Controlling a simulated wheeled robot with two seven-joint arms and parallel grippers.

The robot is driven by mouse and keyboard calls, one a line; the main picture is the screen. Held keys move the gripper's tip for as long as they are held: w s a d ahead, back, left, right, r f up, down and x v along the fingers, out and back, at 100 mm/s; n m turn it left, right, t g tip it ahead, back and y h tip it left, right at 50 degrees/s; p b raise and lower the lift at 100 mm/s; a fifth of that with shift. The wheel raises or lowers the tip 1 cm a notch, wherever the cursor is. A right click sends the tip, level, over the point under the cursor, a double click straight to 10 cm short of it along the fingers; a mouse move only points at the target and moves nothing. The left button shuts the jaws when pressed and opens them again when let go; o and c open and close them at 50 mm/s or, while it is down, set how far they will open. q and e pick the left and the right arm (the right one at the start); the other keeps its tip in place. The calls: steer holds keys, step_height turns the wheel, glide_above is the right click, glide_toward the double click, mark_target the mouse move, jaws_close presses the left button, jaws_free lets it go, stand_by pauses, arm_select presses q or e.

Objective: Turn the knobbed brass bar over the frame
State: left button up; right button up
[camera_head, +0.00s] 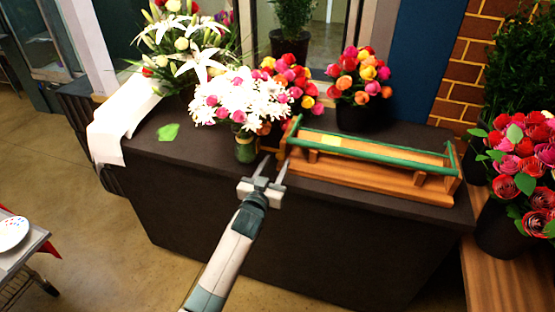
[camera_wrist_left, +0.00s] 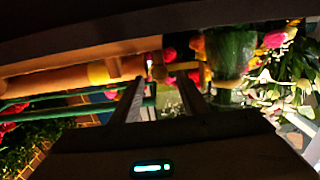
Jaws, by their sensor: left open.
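A long wooden frame (camera_head: 390,185) with green rails (camera_head: 370,158) lies on the right half of the dark counter. A thin bar (camera_head: 289,135) with a yellowish knob at its upper end crosses the frame's left end; I take it for the knobbed brass bar, though its colour is hard to tell. My right gripper is not in view.
A glass vase (camera_head: 245,148) of white and pink flowers stands close behind and left of my gripper; it also shows in the left wrist view (camera_wrist_left: 230,50). A dark pot of roses (camera_head: 358,112) stands behind the frame. A white cloth (camera_head: 120,115) hangs over the counter's left end.

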arm_select(q)
steer(key=shift+x, duration=1.1)
jaws_close()
